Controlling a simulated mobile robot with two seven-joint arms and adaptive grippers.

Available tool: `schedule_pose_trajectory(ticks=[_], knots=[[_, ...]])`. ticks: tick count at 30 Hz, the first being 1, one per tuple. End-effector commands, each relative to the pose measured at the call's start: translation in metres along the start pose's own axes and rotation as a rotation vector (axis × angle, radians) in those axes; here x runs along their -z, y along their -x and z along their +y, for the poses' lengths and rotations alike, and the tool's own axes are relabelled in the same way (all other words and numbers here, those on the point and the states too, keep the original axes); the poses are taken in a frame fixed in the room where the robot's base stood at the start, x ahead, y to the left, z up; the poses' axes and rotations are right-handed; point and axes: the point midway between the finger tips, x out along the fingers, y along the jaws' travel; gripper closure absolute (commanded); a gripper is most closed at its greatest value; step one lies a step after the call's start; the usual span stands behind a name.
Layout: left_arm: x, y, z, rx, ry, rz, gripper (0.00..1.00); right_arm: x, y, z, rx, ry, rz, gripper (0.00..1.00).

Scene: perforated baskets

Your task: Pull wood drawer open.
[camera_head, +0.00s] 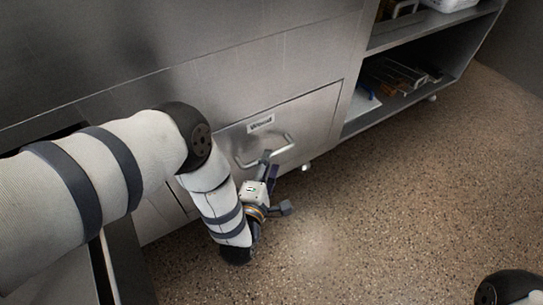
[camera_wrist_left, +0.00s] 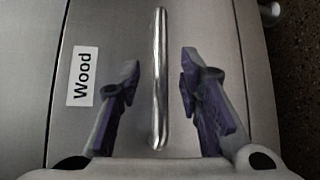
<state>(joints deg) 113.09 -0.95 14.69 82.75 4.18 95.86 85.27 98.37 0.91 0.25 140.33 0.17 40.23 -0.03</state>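The wood drawer (camera_head: 310,112) is a grey metal front low in the cabinet, with a white "Wood" label (camera_head: 261,123). It looks shut, its front about flush with the cabinet. Its silver bar handle (camera_head: 281,148) sits below the label. In the left wrist view the handle (camera_wrist_left: 160,85) stands between the two purple-padded fingers of my left gripper (camera_wrist_left: 160,63), with a gap on each side. The label (camera_wrist_left: 83,76) is to the left. In the head view my left gripper (camera_head: 268,176) is open just in front of the handle. My right gripper is out of view.
An open shelf unit (camera_head: 445,80) stands right of the drawer, holding several tools and a white basket (camera_head: 449,4) above. A caster (camera_head: 307,167) shows under the cabinet. The speckled floor (camera_head: 390,200) in front is clear.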

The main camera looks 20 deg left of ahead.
Motion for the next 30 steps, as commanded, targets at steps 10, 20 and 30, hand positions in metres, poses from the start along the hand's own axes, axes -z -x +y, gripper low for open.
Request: schedule_pose_trajectory(ticks=[10, 20, 30], knots=[[0.0, -0.04, -0.001, 0.002, -0.002, 0.0, 0.67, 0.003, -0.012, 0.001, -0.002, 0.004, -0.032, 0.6], [0.0, -0.04, 0.0, 0.002, -0.002, 0.0, 0.99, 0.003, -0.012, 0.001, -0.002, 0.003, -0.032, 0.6], [0.001, -0.04, 0.0, 0.002, -0.001, 0.0, 1.0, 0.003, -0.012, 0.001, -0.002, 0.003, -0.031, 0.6]])
